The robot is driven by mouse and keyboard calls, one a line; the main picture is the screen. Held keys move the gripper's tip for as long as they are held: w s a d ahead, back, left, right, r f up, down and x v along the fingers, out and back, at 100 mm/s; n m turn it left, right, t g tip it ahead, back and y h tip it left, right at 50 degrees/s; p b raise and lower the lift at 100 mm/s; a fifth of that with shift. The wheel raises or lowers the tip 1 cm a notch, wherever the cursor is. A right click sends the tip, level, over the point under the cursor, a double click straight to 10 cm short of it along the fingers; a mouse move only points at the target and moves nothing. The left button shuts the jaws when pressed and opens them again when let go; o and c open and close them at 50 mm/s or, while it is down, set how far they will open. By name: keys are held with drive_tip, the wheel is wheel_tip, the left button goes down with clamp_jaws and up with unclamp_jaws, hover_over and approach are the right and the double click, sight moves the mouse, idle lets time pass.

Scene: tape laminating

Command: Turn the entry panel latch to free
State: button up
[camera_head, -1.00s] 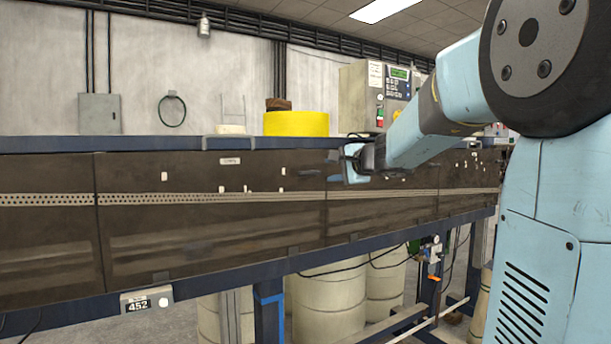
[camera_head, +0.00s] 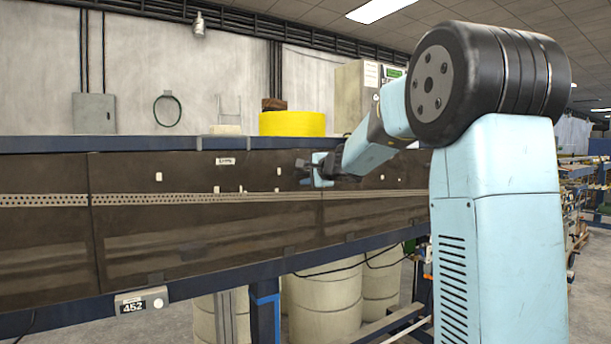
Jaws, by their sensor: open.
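The long machine has dark, see-through front panels (camera_head: 150,235) in a blue frame. Small grey clips (camera_head: 289,251) sit along the lower panel edge. I cannot tell which of these is the entry panel latch, or how it is turned. My gripper (camera_head: 304,169) is open, in front of the panels near the upper part of a panel seam. It is small and dark here, and I see nothing in it. My forearm hides the panels to its right.
A yellow roll (camera_head: 293,123) stands on top of the machine, with a grey control box (camera_head: 357,97) behind. Pale drums (camera_head: 325,295) stand under the frame. A tag reading 452 (camera_head: 141,304) hangs on the lower rail. Shelving stands at the far right.

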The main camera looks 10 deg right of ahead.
drive_tip(key=shift+w+a, duration=0.1)
drive_tip(key=shift+w, duration=0.25)
drive_tip(key=shift+f, duration=0.1)
